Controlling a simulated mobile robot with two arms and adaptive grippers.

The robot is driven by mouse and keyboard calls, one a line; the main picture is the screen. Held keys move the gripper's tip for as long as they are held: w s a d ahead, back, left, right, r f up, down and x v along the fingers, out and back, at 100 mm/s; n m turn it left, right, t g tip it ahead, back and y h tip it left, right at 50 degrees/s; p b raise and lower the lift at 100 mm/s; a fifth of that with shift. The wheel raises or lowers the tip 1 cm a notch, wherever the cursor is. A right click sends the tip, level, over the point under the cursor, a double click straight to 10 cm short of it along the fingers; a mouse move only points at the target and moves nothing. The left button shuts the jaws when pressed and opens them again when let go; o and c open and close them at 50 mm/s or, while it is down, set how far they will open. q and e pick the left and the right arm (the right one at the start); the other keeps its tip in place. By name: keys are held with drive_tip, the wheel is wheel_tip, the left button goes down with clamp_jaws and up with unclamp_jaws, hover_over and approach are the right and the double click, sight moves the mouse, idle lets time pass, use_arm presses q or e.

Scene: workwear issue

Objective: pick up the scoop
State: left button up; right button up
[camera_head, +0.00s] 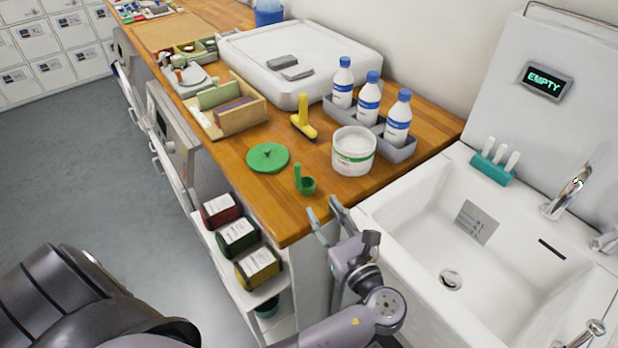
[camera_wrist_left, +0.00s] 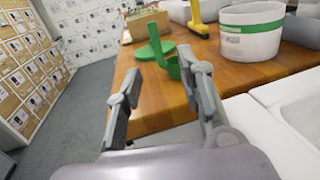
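The green scoop (camera_head: 305,182) stands near the front corner of the wooden counter, its small cup on the wood and its handle pointing up. My left gripper (camera_head: 325,212) is open and empty at the counter's corner, just short of the scoop and apart from it. In the left wrist view the scoop (camera_wrist_left: 175,68) shows beyond the right finger of my left gripper (camera_wrist_left: 160,85), which partly hides it. My right gripper is not in view.
A white tub (camera_head: 353,158) stands right behind the scoop, and a green lid (camera_head: 267,158) lies to its left. A yellow-and-black tool (camera_head: 303,122) and a grey caddy (camera_head: 400,152) with bottles stand farther back. The white sink (camera_head: 400,205) is on the right.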

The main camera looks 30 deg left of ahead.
sight(299, 178)
use_arm(q)
drive_tip(key=p+x, duration=0.1)
drive_tip(key=x, duration=0.6)
drive_tip(key=shift+a, duration=0.15)
drive_tip(key=shift+w+a, duration=0.25)
drive_tip(key=shift+w+a+p, duration=0.1)
drive_tip(key=shift+a+p, duration=0.2)
drive_tip(key=shift+w+a, duration=0.15)
drive_tip(key=shift+a, duration=0.2)
drive_tip(key=p+x, duration=0.1)
drive_tip(key=x, duration=0.2)
drive_tip(key=shift+a+p, duration=0.3)
drive_tip(key=shift+a, duration=0.15)
drive_tip(key=shift+w+a+f, duration=0.1)
drive_tip(key=shift+w+a, duration=0.05)
use_arm(e)
drive_tip(key=r, duration=0.3)
drive_tip(key=shift+w+a+r, duration=0.15)
drive_tip(key=shift+a+r, duration=0.05)
drive_tip(key=shift+r, duration=0.1)
use_arm(q)
drive_tip(key=c, duration=0.4)
clamp_jaws()
use_arm(e)
drive_tip(key=shift+d, duration=0.15)
